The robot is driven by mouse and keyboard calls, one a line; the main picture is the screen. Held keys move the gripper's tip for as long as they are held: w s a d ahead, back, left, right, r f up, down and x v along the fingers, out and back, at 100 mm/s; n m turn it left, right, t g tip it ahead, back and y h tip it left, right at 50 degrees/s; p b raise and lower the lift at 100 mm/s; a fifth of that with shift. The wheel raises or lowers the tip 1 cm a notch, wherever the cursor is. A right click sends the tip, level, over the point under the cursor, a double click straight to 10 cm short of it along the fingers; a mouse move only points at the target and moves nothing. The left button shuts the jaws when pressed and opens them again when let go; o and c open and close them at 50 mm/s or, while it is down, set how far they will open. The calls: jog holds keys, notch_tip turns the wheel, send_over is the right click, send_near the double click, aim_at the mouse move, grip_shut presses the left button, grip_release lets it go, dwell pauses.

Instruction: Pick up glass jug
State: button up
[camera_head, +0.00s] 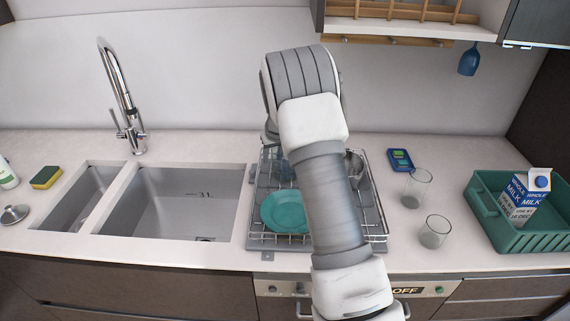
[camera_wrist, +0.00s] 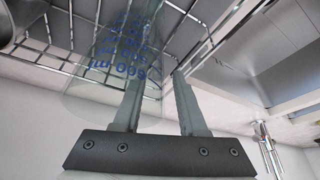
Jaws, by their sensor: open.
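The glass jug (camera_wrist: 118,60), clear with blue measuring marks, fills the upper left middle of the wrist view, upside down there. In the head view a clear glass shape that looks like the jug (camera_head: 281,172) stands in the dish rack, partly hidden by my arm. My gripper (camera_wrist: 158,78) is open in the wrist view. Its left finger overlaps the jug's outline and the right finger is to the right of it. I cannot tell whether a finger touches the glass. In the head view my gripper is mostly hidden behind my arm.
The wire dish rack (camera_head: 262,240) also holds a teal plate (camera_head: 284,212) and a metal pot (camera_head: 354,163). A sink (camera_head: 185,200) is at left.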

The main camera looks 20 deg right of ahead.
grip_shut()
dwell(1.4)
